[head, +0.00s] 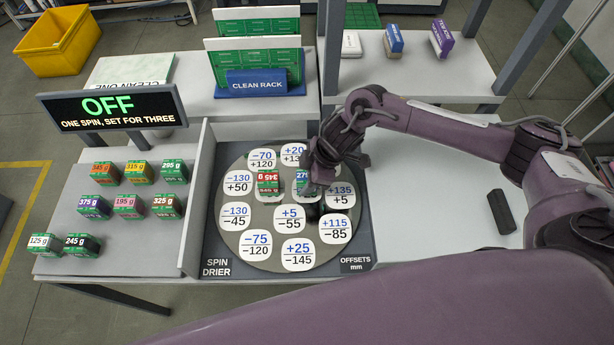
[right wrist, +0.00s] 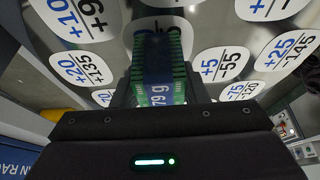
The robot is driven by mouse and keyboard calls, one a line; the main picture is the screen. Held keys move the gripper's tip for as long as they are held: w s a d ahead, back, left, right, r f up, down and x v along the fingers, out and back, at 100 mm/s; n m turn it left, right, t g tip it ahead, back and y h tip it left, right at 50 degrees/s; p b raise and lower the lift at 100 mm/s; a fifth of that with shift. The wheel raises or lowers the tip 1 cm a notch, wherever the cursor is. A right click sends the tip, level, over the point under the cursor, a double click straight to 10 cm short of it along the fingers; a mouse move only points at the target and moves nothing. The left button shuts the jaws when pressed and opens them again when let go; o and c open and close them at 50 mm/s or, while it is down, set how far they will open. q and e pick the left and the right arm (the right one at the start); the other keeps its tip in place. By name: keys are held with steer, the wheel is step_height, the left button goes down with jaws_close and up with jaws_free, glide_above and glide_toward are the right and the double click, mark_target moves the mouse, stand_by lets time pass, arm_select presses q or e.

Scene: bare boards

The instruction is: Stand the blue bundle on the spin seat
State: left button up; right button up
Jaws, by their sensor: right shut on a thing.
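The blue bundle (head: 301,184), a green-edged block with a blue label, is over the spin drier's disc (head: 262,250). My right gripper (head: 311,196) is shut on it and partly covers it in the head view. The right wrist view shows the bundle (right wrist: 162,68) between the fingers, its gram label partly cut off. A red-labelled bundle (head: 268,181) stands on the disc just left of it. White offset seats with numbers cover the disc. I cannot tell whether the blue bundle touches the disc. My left gripper is not in view.
Several labelled bundles stand on the left tray (head: 155,230). A sign (head: 112,107) reads OFF. The clean rack (head: 258,85) stands behind the drier. A small black block (head: 501,212) lies on the right table. Dark posts (head: 331,60) rise near the arm.

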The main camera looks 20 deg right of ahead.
steer(key=shift+f, duration=0.3)
steer(key=o, duration=1.2)
step_height(320, 180, up, 10)
steer(key=p, duration=1)
